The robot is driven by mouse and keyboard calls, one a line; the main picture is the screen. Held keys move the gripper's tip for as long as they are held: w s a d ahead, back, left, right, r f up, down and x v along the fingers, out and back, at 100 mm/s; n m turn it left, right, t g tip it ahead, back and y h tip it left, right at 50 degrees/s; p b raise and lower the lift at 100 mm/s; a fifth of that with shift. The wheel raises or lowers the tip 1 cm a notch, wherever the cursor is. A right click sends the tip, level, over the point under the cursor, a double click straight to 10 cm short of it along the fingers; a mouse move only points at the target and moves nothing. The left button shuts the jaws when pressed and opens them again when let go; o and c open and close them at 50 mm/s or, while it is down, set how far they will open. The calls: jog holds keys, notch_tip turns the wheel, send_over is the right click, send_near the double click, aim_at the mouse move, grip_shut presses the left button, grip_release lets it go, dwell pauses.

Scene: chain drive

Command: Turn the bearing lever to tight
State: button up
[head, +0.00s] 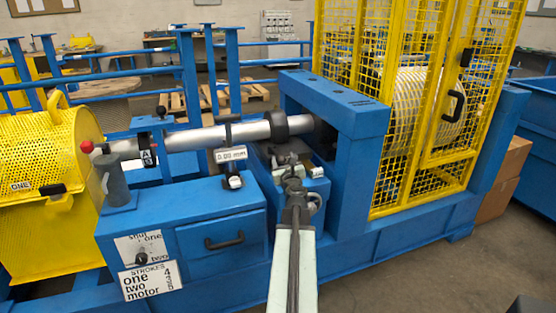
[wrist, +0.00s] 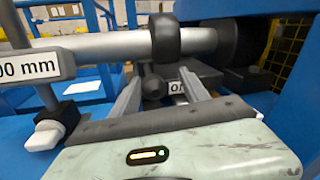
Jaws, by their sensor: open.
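In the wrist view a dark round knob (wrist: 153,86) shows between the two fingers of my gripper (wrist: 164,84), which are apart. It looks like the end of the bearing lever, but I cannot tell its setting. A white label (wrist: 180,88) beside it starts with "O"; the rest is hidden by the right finger. I cannot tell whether a finger touches the knob. In the head view my gripper (head: 290,162) is below the steel shaft (head: 205,137) and hides most of the spot where the knob is.
A black collar (wrist: 166,38) on the shaft hangs just above my fingers. A "0.00 mm" display (head: 232,154) stands to the left. The blue frame post (head: 352,165) and yellow mesh cage (head: 425,110) stand to the right. A blue drawer box (head: 190,225) is at the lower left.

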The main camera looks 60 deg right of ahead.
jog(key=shift+w+a, duration=0.2)
jog(key=shift+w, duration=0.05)
grip_shut()
jog(key=shift+w, duration=0.1)
jog(key=shift+w+a, duration=0.1)
dwell(0.7)
